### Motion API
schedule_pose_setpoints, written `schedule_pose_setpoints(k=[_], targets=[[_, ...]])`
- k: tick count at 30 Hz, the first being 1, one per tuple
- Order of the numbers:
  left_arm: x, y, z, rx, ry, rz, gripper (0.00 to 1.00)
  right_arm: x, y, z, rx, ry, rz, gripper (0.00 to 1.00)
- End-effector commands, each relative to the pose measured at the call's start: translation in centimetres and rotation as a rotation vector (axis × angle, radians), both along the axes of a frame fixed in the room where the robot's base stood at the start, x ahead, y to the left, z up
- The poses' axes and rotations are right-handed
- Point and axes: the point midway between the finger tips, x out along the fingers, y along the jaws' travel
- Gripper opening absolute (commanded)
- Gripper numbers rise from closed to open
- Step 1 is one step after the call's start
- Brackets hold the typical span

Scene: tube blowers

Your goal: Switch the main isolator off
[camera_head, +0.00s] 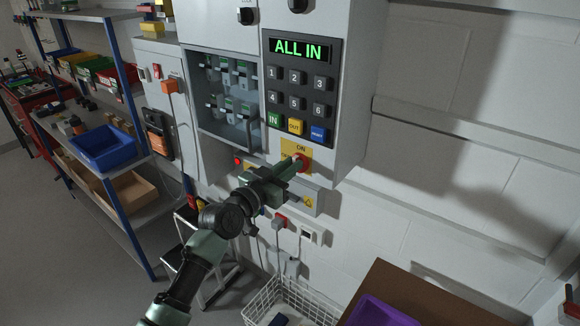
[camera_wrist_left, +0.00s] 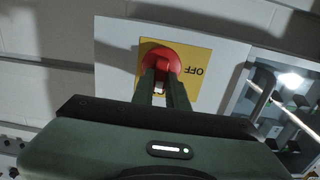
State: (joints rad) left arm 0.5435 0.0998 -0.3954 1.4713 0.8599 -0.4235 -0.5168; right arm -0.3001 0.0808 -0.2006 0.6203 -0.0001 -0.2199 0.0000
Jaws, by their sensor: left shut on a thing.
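The main isolator is a red rotary knob (camera_head: 304,160) on a yellow plate (camera_head: 289,147), low on the grey cabinet below the keypad. The word ON shows at the plate's top in the head view. In the left wrist view the red knob (camera_wrist_left: 160,60) sits in front of the yellow plate (camera_wrist_left: 190,88), with OFF upside down beside it. My left gripper (camera_head: 297,166) reaches in from the left and is shut on the knob; its fingers (camera_wrist_left: 163,85) hide part of it. Which way the knob's handle points is hard to tell. My right gripper is not in view.
Above is a keypad (camera_head: 298,98) with a green display (camera_head: 300,48) reading ALL IN. A glazed panel (camera_head: 226,95) is to its left. A grey ledge (camera_head: 305,203) runs below the knob. A white wire basket (camera_head: 270,300) and a purple bin (camera_head: 380,312) stand below.

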Motion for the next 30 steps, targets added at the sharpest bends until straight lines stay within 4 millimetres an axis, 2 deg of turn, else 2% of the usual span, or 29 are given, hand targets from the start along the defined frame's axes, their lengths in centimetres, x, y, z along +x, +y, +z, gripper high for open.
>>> schedule_pose_setpoints(k=[11,30], targets=[[0.07,0.13,-0.05,-0.087,0.063,0.0,0.0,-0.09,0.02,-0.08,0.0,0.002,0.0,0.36],[0.42,0.61,-0.34,-0.551,0.402,0.001,0.0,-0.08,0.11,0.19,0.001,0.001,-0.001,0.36]])
